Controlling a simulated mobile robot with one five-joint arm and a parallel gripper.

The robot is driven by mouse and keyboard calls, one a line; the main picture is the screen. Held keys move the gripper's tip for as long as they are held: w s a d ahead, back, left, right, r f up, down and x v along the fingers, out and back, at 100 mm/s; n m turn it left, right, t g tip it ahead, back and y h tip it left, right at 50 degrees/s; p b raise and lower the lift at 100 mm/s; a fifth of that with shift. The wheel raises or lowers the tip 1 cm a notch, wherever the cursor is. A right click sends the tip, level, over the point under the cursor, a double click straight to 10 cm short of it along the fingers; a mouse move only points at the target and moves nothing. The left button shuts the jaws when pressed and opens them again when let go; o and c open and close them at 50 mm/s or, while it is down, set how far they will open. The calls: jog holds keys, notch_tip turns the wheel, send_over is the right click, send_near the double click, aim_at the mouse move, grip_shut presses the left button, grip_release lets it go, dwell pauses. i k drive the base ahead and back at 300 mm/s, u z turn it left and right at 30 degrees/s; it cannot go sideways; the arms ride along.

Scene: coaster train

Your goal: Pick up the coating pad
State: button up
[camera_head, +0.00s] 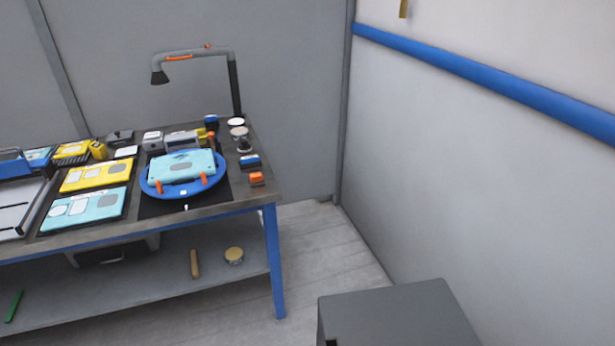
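I cannot tell for certain which thing is the coating pad. Two small blocks lie near the right end of the workbench (225,208): an orange-topped block with a grey base (256,178) and, just behind it, a blue-topped dark block (250,160). A similar blue-topped dark piece (211,121) is at the back by the lamp post. Left of the two blocks, a light-blue panel (181,165) lies on a round blue turntable (158,188) with orange clips. My gripper is not in view.
Yellow (97,175) and light-blue (85,208) panels lie on the bench's left part. A bent lamp (195,55) rises at the back. Round containers (239,132) stand near the right rear. The lower shelf (180,275) holds a few items. Floor (318,245) shows between bench and right wall.

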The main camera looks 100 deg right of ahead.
aim_at(256, 179)
jog(key=k, duration=1.1)
jog(key=z, duration=1)
jog(key=i, duration=0.9)
jog(key=u, duration=0.05)
